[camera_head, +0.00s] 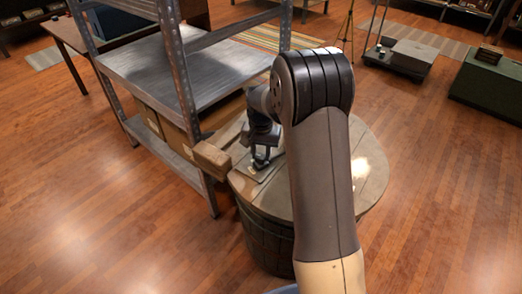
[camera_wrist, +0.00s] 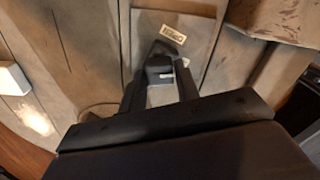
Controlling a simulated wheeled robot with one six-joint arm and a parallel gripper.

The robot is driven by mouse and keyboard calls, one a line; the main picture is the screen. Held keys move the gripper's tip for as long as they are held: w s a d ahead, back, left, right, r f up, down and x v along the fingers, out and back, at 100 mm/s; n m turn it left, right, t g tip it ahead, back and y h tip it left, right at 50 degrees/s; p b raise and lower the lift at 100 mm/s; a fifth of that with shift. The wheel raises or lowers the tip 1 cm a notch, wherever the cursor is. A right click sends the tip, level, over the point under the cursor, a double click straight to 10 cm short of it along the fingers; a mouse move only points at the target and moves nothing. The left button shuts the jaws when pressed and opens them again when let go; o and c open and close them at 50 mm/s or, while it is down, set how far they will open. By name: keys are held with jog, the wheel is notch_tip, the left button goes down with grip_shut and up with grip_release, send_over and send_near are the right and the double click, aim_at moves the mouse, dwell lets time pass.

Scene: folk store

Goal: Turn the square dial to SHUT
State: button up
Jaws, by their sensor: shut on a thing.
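The square dial (camera_wrist: 160,68) is dark and sits on a pale plate (camera_wrist: 190,22) in the wrist view. My gripper (camera_wrist: 159,80) is shut on it, with one finger on either side. A small light label (camera_wrist: 173,34) lies on the plate just beyond the dial; its lettering is too small to read surely. Another light mark shows at the dial's right side, partly hidden by a finger. In the head view my gripper (camera_head: 261,160) points down at the plate (camera_head: 257,174) on the barrel top, and the dial itself is hard to make out.
The plate lies on a round wooden barrel (camera_head: 262,234). A wooden block (camera_head: 212,160) stands close left of my gripper, beside a metal shelf unit (camera_head: 180,72). A small white box (camera_wrist: 12,78) shows at left in the wrist view. Floor right of the barrel is clear.

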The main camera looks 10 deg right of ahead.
aim_at(261, 155)
jog(key=m+p, duration=0.1)
jog(key=m, duration=0.5)
jog(key=shift+m, duration=0.4)
dwell(0.3)
jog(key=o, duration=1)
jog(key=shift+c, duration=0.2)
notch_tip(261, 155, up, 11)
jog(key=shift+p, duration=0.4)
jog(key=shift+f, duration=0.1)
